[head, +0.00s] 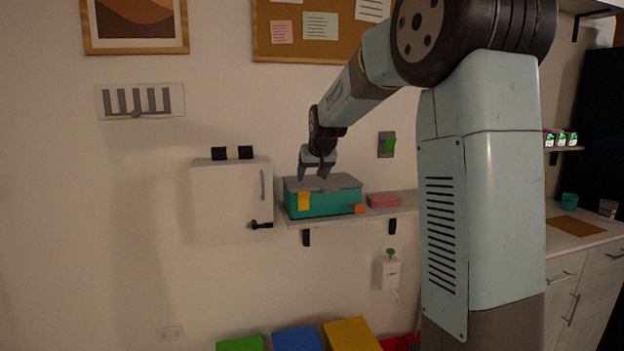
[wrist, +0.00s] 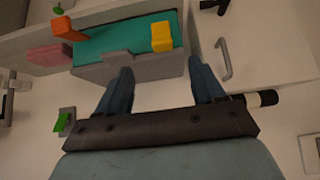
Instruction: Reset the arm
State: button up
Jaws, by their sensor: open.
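My gripper (head: 317,177) is in the middle of the head view, at the end of my arm, just above or in front of a teal box with a grey lid (head: 325,203). In the wrist view my gripper (wrist: 160,88) has its two fingers spread wide with nothing between them. The teal box (wrist: 115,48) lies beyond the fingertips there. The box carries a yellow latch (head: 304,201) and an orange latch (head: 358,209). I cannot tell whether a fingertip touches the lid.
The box stands on a wall shelf (head: 405,208) beside a pink block (head: 384,201). A white cabinet (head: 230,200) with a black-and-white cylinder (head: 232,153) on top is to the left. A green switch (head: 388,145) is on the wall. Coloured bins (head: 297,340) stand below.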

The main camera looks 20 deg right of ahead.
jog(key=s+r+g, duration=0.1)
jog(key=s+r, duration=0.2)
jog(key=s, duration=1.9)
jog(key=s+f, duration=0.3)
jog(key=s, duration=0.7)
jog(key=s+f+g, duration=0.1)
jog(key=s+f, duration=0.2)
jog(key=s, duration=0.8)
